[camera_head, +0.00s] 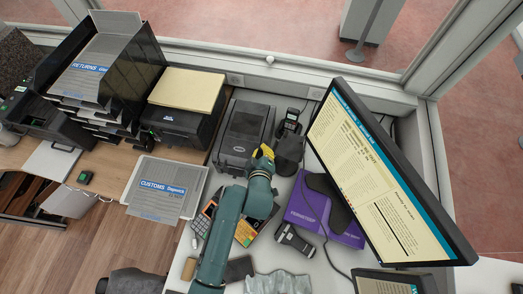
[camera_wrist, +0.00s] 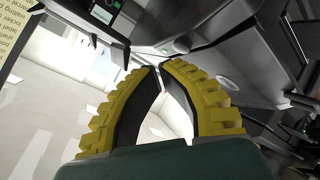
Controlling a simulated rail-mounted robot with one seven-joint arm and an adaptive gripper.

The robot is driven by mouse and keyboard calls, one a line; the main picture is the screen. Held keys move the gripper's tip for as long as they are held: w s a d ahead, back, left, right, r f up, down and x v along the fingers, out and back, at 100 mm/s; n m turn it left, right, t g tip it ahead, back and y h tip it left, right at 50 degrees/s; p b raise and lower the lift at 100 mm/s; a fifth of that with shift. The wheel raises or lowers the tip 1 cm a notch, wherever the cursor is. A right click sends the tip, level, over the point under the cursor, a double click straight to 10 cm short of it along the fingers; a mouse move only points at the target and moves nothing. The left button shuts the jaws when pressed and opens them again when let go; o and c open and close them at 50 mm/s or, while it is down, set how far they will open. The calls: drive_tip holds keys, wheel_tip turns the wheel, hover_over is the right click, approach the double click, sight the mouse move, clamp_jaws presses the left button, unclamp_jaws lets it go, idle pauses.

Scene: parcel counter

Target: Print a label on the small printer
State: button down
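The small printer (camera_head: 246,122) is a dark grey box with a rounded lid, standing at the back of the white counter, left of the monitor. My gripper (camera_head: 262,153) is at the printer's front right corner. In the wrist view my gripper (camera_wrist: 158,68) has its yellow, black-lined fingers brought together at the tips, with nothing seen between them. The tips appear just short of the green spot; I cannot tell whether they touch. No label shows.
The monitor (camera_head: 375,170) stands close on the right above a purple box (camera_head: 325,218). A black card terminal (camera_head: 290,122) is right of the printer. A calculator (camera_head: 204,218) and a handheld device (camera_head: 294,240) lie in front. Another printer (camera_head: 178,124) and trays (camera_head: 103,70) stand left.

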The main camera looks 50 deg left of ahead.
idle(0.4)
drive_tip(key=shift+w+a+f+b, duration=0.1)
drive_tip(key=shift+f+b, duration=0.35)
drive_tip(key=shift+b, duration=0.05)
drive_tip(key=shift+f, duration=0.2)
drive_tip(key=shift+r, duration=0.1)
drive_tip(key=shift+r+p, duration=0.4)
drive_tip(key=shift+r, duration=0.15)
wheel_tip(320, 180, up, 6)
drive_tip(key=s+d+p, duration=0.1)
drive_tip(key=p, duration=0.4)
drive_tip(key=shift+s, duration=0.25)
drive_tip(key=shift+f, duration=0.1)
